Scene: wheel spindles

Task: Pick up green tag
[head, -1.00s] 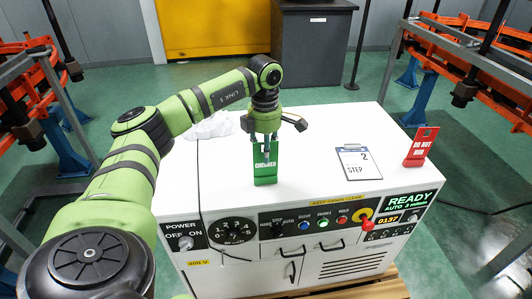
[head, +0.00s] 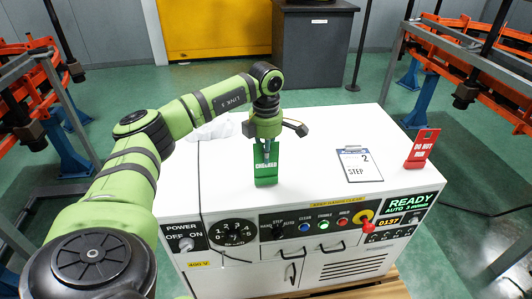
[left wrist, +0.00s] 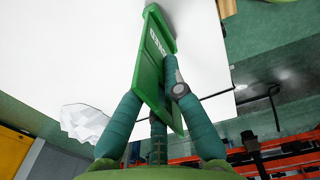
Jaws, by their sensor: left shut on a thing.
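The green tag (head: 266,173) stands upright near the front middle of the white cabinet top (head: 310,130). My left gripper (head: 266,151) comes down from above and is shut on the upper part of the tag. In the left wrist view, the fingers close around the green tag (left wrist: 150,62), which runs at a slant between them, with its foot at the far end. I cannot tell whether the foot touches the cabinet top. My right gripper is out of view.
A red "DO NOT RUN" tag (head: 422,149) stands at the right edge of the cabinet top. A clipboard marked "STEP 2" (head: 359,165) lies left of it. Crumpled white material (head: 212,130) lies behind my left arm. Knobs and buttons (head: 305,228) line the cabinet front.

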